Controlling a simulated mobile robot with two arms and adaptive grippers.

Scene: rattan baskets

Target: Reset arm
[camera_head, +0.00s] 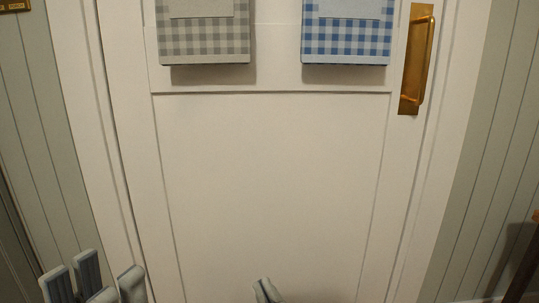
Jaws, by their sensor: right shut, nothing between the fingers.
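My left gripper (104,280) is at the bottom left corner, cut off by the lower edge. Its grey-blue finger parts stand apart, with nothing seen between them. My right gripper (265,291) is at the bottom edge, near the middle. Only its fingertips show, and they are together and empty. The arms behind the grippers are out of view.
A grey checked holder (204,40) and a blue checked holder (347,42) are on the upper door. A brass handle (416,60) is at the right. Part of a brown wooden piece (526,262) shows at the lower right. The door's middle is bare.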

